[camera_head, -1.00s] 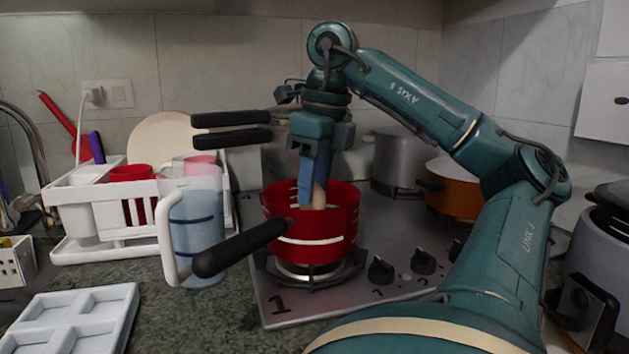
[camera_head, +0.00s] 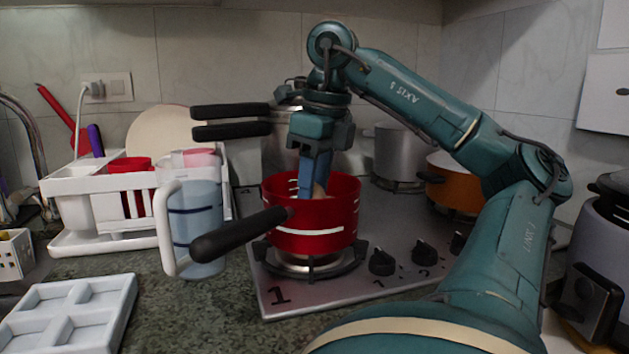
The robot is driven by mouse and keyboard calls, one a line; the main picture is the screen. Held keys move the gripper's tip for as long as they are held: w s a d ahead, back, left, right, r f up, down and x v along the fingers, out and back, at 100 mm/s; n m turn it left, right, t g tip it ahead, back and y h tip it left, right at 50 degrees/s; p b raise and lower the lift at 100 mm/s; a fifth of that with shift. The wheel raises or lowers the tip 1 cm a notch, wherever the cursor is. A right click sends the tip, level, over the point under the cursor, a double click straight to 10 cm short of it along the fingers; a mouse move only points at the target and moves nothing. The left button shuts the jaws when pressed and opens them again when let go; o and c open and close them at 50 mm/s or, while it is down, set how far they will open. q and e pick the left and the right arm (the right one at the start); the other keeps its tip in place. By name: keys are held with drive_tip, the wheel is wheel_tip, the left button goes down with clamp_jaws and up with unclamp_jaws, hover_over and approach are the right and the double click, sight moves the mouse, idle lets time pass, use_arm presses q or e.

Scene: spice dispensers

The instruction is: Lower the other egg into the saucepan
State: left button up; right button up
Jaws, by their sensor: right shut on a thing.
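The red saucepan (camera_head: 330,232) with white stripes stands on the front left burner, its black handle (camera_head: 238,235) pointing to the front left. My right gripper (camera_head: 310,190) points down into the saucepan from above, its fingertips below the rim level. My left gripper is not in view.
A clear pitcher (camera_head: 197,230) stands left of the saucepan, near its handle. Two black handles (camera_head: 230,120) of cookware reach left behind it. An orange pot (camera_head: 455,190) and a grey pot (camera_head: 402,155) stand behind right. A white tray (camera_head: 75,305) lies front left.

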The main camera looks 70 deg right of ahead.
sight(320, 187)
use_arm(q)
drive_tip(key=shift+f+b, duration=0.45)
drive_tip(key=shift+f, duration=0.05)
use_arm(e)
drive_tip(key=shift+f, duration=0.5)
drive_tip(key=o, duration=1.1)
drive_tip(key=shift+c, duration=0.2)
drive_tip(key=r+p, duration=0.1)
drive_tip(key=r, duration=0.1)
drive_tip(key=r+p, duration=0.1)
drive_tip(key=r, duration=0.1)
drive_tip(key=s+r+p, duration=0.1)
drive_tip(key=r, duration=0.1)
drive_tip(key=shift+r+p, duration=0.3)
drive_tip(key=shift+r, duration=0.1)
use_arm(q)
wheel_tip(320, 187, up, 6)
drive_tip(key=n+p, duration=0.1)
drive_tip(key=p, duration=0.1)
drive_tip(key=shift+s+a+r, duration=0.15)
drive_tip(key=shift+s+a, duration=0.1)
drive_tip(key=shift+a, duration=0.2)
use_arm(e)
wheel_tip(320, 187, up, 6)
drive_tip(key=s, duration=0.1)
drive_tip(key=shift+r, duration=0.2)
